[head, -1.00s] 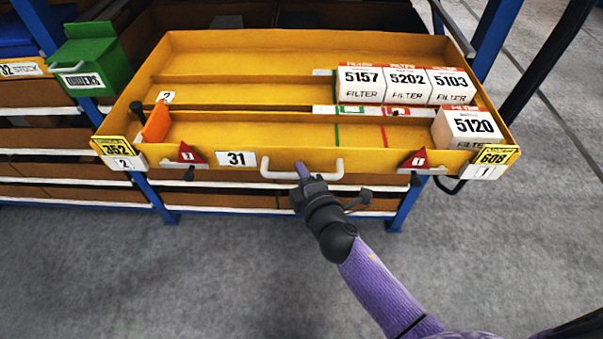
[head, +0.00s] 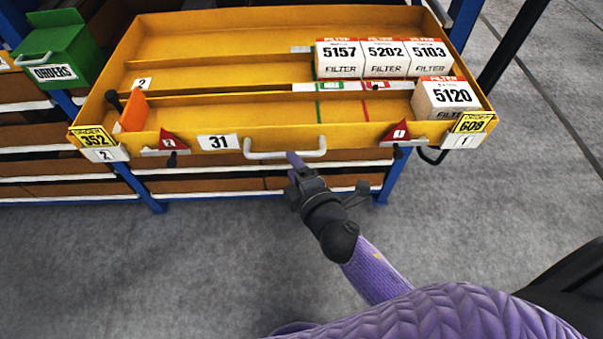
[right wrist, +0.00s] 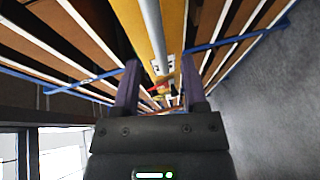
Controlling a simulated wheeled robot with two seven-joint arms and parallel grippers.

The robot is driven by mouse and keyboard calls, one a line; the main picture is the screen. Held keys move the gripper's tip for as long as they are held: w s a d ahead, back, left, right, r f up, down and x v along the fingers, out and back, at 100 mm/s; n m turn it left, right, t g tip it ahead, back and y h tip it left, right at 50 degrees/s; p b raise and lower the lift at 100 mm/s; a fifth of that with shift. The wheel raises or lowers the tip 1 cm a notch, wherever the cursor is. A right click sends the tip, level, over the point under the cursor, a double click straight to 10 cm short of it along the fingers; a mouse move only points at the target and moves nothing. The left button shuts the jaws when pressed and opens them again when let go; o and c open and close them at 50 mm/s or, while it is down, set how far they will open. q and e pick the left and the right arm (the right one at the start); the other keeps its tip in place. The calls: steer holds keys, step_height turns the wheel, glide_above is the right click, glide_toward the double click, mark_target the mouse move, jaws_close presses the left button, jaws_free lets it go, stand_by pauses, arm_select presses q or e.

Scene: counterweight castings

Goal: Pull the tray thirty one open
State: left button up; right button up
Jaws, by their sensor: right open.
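Tray 31 is a yellow, shallow, wide drawer, with the label 31 (head: 218,142) on its front (head: 235,130). It is pulled out of the blue rack, its inside showing from above. A pale bar handle (head: 262,155) sits at the middle of the front; it also shows in the right wrist view (right wrist: 151,28). My right gripper (head: 294,161) is open at the handle's right half. In the right wrist view the bar lines up between the two purple fingers (right wrist: 160,88). No grip on it shows; I cannot tell whether they touch. My left gripper is out of view.
White filter boxes 5157 (head: 341,58), 5202, 5103 and 5120 (head: 447,98) stand in the tray's right side. An orange divider (head: 134,112) stands at its left. A green ORDERS box (head: 62,50) is beside it. Grey floor (head: 250,250) in front is clear.

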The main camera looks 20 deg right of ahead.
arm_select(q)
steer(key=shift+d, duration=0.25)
arm_select(e)
steer(key=v, duration=0.5)
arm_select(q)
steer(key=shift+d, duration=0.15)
arm_select(e)
steer(key=s+d+f+m+g+h+b, duration=0.1)
steer(key=s+d+f+m+g+b, duration=0.25)
steer(key=f, duration=1.05)
steer(key=s+f+m+g+b, duration=0.2)
steer(key=s+f+m+g, duration=0.4)
steer(key=f, duration=0.8)
arm_select(q)
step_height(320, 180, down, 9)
steer(key=b, duration=0.3)
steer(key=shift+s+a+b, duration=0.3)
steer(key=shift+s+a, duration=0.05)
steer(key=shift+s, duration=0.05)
arm_select(e)
steer(key=s+d+f+m+g, duration=0.1)
steer(key=s+f+m+g, duration=0.1)
steer(key=s+f, duration=0.4)
steer(key=s+d+f+m+g+h, duration=0.1)
steer(key=s+f, duration=0.6)
steer(key=s, duration=0.8)
steer(key=d+m+g, duration=0.1)
steer(key=m+g, duration=0.1)
steer(key=m, duration=0.1)
steer(key=shift+g, duration=0.35)
